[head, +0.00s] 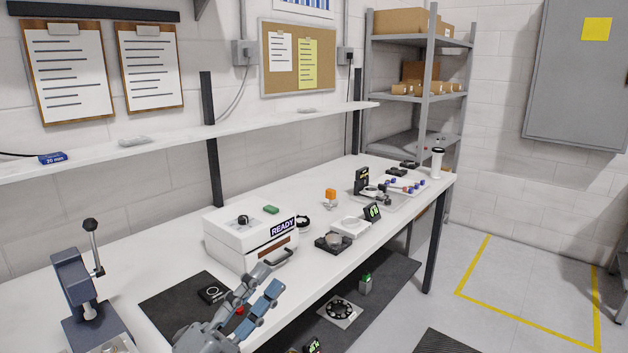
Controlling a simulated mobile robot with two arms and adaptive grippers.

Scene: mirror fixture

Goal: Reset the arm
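My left gripper (267,280) is at the bottom centre of the head view, over the dark mat (172,305) at the front of the white workbench (50,290). Its two grey-blue fingers are spread with a gap between them, and I see nothing held. A small red spot shows between the fingers; I cannot tell what it belongs to. The fingers are in front of the white box marked READY (245,240), close to its handle in the picture. My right gripper is not in view.
A dark blue lever press (78,285) stands at the left. A shelf (160,140) runs above. The floor at right (500,290) is mostly clear.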

